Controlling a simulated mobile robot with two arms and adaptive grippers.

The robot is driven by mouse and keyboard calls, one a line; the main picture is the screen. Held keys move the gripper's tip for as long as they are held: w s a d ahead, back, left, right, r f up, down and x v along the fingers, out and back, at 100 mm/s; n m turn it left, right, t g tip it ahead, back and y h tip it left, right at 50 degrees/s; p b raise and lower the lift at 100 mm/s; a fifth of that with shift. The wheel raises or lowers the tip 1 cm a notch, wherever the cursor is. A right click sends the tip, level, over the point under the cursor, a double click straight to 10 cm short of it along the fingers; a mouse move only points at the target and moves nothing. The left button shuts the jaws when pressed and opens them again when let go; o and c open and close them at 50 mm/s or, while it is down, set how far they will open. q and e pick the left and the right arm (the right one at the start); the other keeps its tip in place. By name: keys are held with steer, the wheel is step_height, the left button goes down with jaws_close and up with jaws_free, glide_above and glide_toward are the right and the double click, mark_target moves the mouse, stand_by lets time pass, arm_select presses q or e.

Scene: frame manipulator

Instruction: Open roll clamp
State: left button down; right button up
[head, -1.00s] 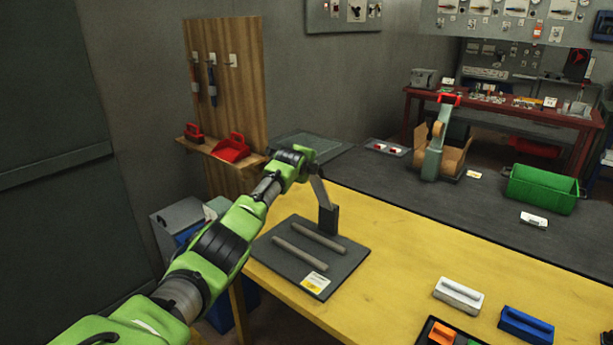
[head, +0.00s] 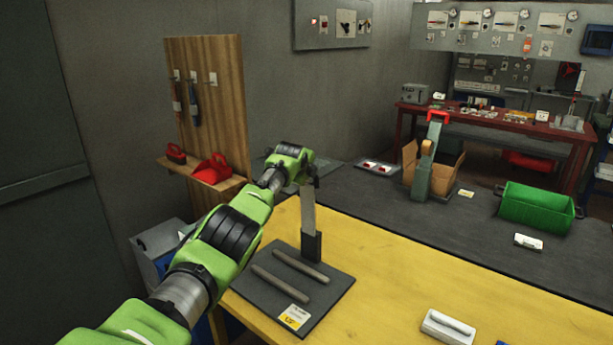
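A dark flat plate (head: 262,290) with two grey rods (head: 300,266) lies on the yellow table's left end. My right gripper is out of view.
The yellow tabletop (head: 390,270) right of the plate is mostly clear; a white block (head: 447,327) lies near its front. A grey tool with a red handle (head: 438,117) and a green crate (head: 537,208) stand on the dark bench behind. A wooden tool board (head: 220,110) stands at the left.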

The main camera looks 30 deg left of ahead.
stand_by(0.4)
arm_select(q)
steer(key=c, duration=2)
jaws_free()
steer(key=shift+c, duration=0.2)
steer(key=shift+d, duration=0.1)
steer(key=shift+s+r, duration=0.1)
steer(key=shift+s, duration=0.05)
steer(key=shift+s+r, duration=0.2)
steer(key=shift+s, duration=0.05)
steer(key=v, duration=1.1)
